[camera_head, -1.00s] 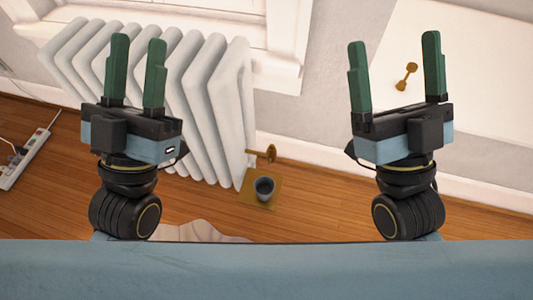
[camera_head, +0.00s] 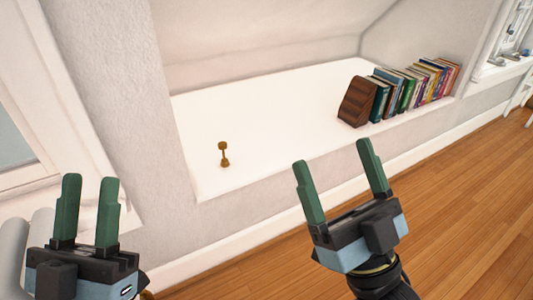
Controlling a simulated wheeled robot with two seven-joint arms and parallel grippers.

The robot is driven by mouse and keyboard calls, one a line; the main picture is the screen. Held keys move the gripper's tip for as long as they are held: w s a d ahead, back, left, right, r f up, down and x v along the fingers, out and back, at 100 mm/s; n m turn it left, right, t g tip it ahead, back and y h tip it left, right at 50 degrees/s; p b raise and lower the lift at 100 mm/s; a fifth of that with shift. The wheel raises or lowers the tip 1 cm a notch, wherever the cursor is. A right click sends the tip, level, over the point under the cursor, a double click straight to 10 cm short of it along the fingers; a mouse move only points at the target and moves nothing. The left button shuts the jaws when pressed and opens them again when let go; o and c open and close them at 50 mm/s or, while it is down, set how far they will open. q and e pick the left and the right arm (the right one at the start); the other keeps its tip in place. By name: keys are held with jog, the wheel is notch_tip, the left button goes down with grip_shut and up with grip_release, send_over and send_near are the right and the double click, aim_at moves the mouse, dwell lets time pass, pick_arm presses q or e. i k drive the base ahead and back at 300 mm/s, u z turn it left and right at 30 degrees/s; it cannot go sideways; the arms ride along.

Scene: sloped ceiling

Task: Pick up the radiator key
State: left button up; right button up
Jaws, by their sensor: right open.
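The radiator key (camera_head: 224,155) is a small brass-coloured piece with a wider end at top and bottom. It lies on the white shelf of the wall recess (camera_head: 280,110), towards its left front part. My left gripper (camera_head: 88,208) is at the lower left, open and empty, apart from the key. My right gripper (camera_head: 340,178) is open and empty, to the right of the key and in front of the recess edge. Neither gripper touches the key.
A row of books (camera_head: 415,85) with a dark wooden bookend (camera_head: 356,101) stands on the right of the shelf. A window frame (camera_head: 60,130) is at the left, with part of the white radiator (camera_head: 14,245) below. The wooden floor (camera_head: 450,190) at right is clear.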

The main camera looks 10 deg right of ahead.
aim_at(222, 145)
jog(key=z, duration=0.55)
jog(key=k, duration=0.65)
jog(key=z, duration=0.7)
jog(key=i, duration=1.1)
jog(key=u, duration=1)
jog(key=i, duration=0.75)
jog(key=u, duration=0.85)
jog(key=k, duration=1.3)
jog(key=z, duration=0.75)
jog(key=i, duration=1.5)
jog(key=u, duration=0.3)
